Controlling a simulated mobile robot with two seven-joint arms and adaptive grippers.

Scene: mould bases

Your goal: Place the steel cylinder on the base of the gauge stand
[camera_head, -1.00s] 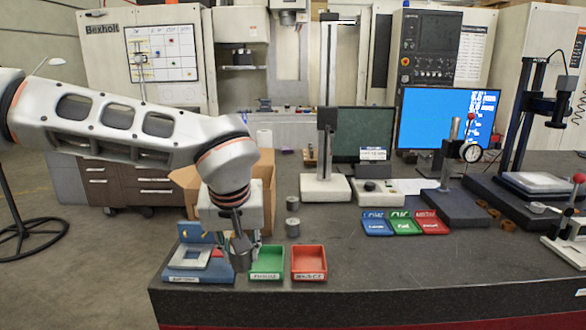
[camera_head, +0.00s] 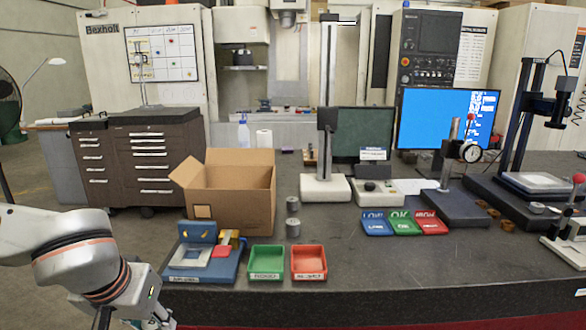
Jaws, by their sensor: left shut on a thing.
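The gauge stand (camera_head: 446,170) has a post, a round dial and a dark flat base (camera_head: 452,208); it stands on the right half of the bench, and the visible base top is bare. My left gripper (camera_head: 156,321) is at the bottom left, in front of the bench and cut off by the frame's lower edge. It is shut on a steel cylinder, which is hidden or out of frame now. Two other grey steel cylinders, a rear one (camera_head: 293,204) and a front one (camera_head: 293,229), stand upright mid-bench. My right gripper is not in view.
A blue fixture (camera_head: 225,268), a green tray (camera_head: 266,276) and a red tray (camera_head: 309,277) line the front edge. An open cardboard box (camera_head: 236,207) is behind. Labelled blue, green and red trays (camera_head: 404,229) lie left of the gauge stand. The front right bench is clear.

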